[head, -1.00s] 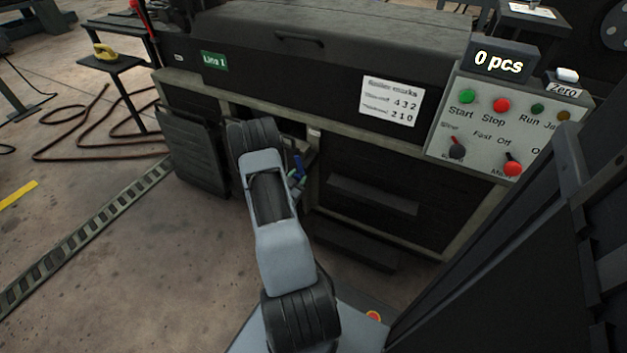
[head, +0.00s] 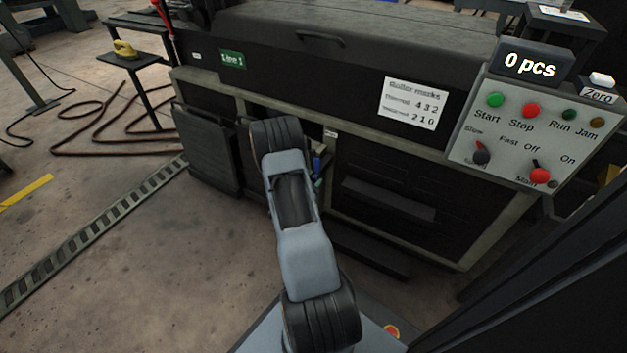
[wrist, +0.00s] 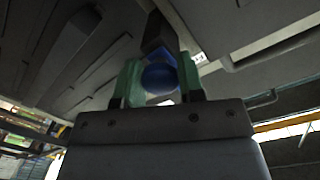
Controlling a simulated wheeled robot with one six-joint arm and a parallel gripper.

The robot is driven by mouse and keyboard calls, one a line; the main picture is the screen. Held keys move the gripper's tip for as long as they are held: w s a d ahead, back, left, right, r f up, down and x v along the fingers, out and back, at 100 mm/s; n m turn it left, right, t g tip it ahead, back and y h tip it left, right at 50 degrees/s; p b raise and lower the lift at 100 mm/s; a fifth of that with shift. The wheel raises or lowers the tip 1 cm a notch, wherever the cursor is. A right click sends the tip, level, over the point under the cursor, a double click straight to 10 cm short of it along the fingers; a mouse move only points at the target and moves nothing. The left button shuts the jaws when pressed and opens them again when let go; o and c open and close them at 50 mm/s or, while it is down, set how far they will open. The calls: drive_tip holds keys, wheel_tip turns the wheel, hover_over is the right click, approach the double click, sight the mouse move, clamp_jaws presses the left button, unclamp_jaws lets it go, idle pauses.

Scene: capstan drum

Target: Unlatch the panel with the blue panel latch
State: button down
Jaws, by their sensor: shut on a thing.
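The blue panel latch (wrist: 159,77) shows in the wrist view as a round blue knob below a dark block on the machine's underside. My gripper (wrist: 160,84) has its green fingers on either side of the knob, shut on it. In the head view a small blue piece (head: 317,162) shows just right of my arm, inside the machine's open bay; I cannot tell whether it is the latch. My arm hides most of that bay and my fingers there.
A dark panel (head: 209,150) hangs at the left of the bay. A dark drawer front (head: 388,198) is at its right. The control panel (head: 525,135) stands at upper right. Open floor (head: 130,270) lies to the left, with a red-brown hose (head: 85,152).

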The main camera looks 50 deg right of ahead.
drive_tip(key=c, duration=0.7)
unclamp_jaws()
drive_tip(key=shift+c, duration=0.2)
drive_tip(key=shift+a, duration=0.1)
drive_tip(key=s+a+p, duration=0.2)
drive_tip(key=a+p, duration=0.1)
drive_tip(key=a, duration=1)
drive_tip(key=shift+a+r+p, duration=0.25)
drive_tip(key=shift+r+p, duration=0.1)
